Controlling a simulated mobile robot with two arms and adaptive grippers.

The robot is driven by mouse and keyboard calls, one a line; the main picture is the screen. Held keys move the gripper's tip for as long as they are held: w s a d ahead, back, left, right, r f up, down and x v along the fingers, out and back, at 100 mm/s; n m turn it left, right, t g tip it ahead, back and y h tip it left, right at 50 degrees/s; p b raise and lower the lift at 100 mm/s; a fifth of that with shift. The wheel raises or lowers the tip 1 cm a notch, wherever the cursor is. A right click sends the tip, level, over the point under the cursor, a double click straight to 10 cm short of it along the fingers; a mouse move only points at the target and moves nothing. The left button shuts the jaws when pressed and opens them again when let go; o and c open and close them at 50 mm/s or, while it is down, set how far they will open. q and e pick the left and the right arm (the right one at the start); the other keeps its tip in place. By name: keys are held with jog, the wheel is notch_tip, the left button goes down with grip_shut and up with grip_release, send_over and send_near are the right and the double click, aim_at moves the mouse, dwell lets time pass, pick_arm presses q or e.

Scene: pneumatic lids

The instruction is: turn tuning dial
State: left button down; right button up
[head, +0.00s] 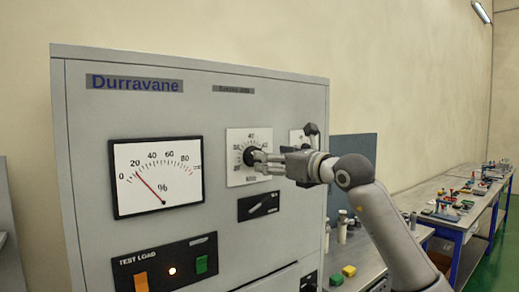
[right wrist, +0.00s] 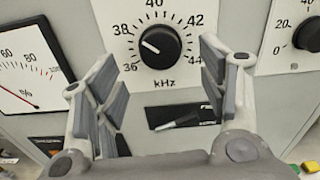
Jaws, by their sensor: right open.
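The tuning dial is a black round knob (right wrist: 160,47) on a white plate marked in kHz from 36 to 44. Its white pointer line aims to the upper left, near 37. In the head view the knob (head: 250,156) is on the grey cabinet's front, partly covered by my right gripper (head: 268,160). In the right wrist view my right gripper (right wrist: 157,72) is open, with one finger on each side of the knob and gaps between. I cannot tell how far the fingertips are from the panel. My left gripper is not in view.
The grey Durravane cabinet (head: 100,65) has a percent meter (head: 157,175), needle near 20. A second dial (right wrist: 308,35) sits right of the tuning dial, a black switch plate (head: 258,206) below. An orange and a green button (head: 201,264) are lower left. Benches (head: 440,205) stand right.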

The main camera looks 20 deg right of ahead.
jog(key=p+x, duration=0.2)
jog(key=x, duration=0.4)
jog(key=shift+p, duration=0.4)
jog(key=c, duration=1)
jog(key=shift+f, duration=0.1)
